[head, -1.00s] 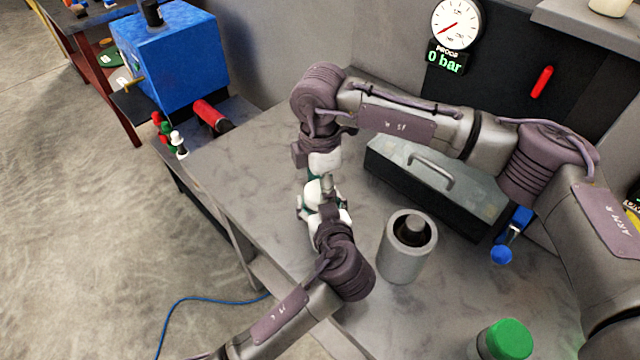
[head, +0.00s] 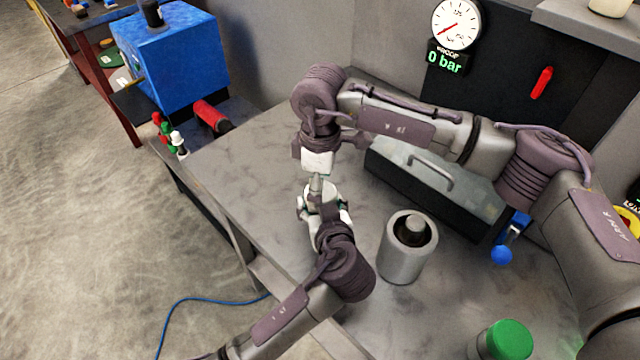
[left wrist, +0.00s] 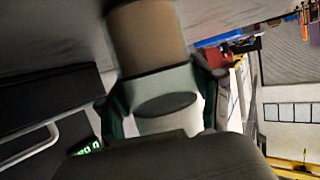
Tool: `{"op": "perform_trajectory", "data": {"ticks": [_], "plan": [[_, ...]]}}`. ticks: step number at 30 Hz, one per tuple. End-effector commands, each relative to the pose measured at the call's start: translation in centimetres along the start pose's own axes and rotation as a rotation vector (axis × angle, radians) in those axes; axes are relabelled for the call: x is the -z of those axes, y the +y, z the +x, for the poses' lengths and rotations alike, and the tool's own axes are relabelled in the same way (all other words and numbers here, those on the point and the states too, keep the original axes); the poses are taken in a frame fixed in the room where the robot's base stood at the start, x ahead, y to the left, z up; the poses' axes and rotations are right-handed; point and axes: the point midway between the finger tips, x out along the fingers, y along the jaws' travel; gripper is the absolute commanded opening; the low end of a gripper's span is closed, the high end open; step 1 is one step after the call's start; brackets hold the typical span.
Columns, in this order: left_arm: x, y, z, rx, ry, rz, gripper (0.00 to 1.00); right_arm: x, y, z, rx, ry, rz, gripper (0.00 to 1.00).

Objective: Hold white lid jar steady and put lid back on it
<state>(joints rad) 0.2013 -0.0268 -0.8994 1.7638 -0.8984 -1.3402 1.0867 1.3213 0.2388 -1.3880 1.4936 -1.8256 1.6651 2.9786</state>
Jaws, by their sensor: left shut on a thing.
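My left gripper (head: 325,197) is shut on the jar, near the middle of the head view. A small greyish part of the jar (head: 316,184) shows above its white and green fingers. In the left wrist view a brownish cylinder, which looks like the jar (left wrist: 148,38), stands out beyond the gripper. My right gripper (head: 317,165) is directly above the jar in the head view, its white part close to the jar top. Its fingertips are hidden or too small to tell open from shut. I cannot make out a white lid; the grippers hide that area.
A grey cylindrical holder (head: 400,262) with a dark-topped item inside stands right of my left gripper. A metal toolbox (head: 478,192) with a handle is behind it. A green-lidded container (head: 508,340) stands at the front right. The table's left part (head: 250,160) is clear.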

Motion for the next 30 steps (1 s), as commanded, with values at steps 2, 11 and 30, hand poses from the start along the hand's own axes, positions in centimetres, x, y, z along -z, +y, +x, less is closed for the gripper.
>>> {"op": "perform_trajectory", "data": {"ticks": [2, 11, 30], "plan": [[0.0, 0.0, 0.1, 0.001, -0.001, 0.0, 0.0, 0.0, -0.1, 0.1, 0.003, -0.002, -0.002, 0.87], [0.0, -0.1, 0.1, 0.003, 0.0, 0.0, 0.0, 0.0, -0.1, -2.4, 0.002, -0.002, -0.004, 0.87], [0.1, -0.1, 0.1, 0.002, 0.001, -0.001, 0.0, 0.0, -0.1, -4.5, 0.003, -0.003, -0.101, 0.83]]}}
